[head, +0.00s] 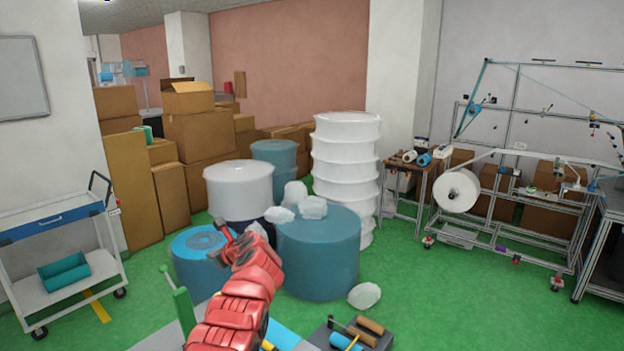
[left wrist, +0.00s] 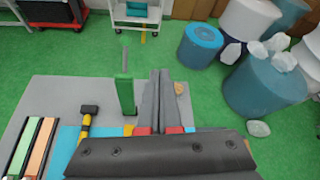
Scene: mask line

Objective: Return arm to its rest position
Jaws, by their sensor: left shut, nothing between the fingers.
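My left arm (head: 240,300) is red and rises from the bottom of the head view. Its gripper (head: 222,228) is dark, raised, and appears in front of the blue rolls. In the left wrist view the two long grey fingers of my left gripper (left wrist: 160,72) lie together, with nothing between them, above the grey bench top (left wrist: 60,90). My right arm and gripper show in neither view.
The bench holds a green upright block (left wrist: 124,95), a hammer (left wrist: 87,118) and a dark tray with rollers (head: 318,337). Large blue rolls (head: 318,260), white rolls (head: 345,170) and a trolley (head: 60,240) stand beyond.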

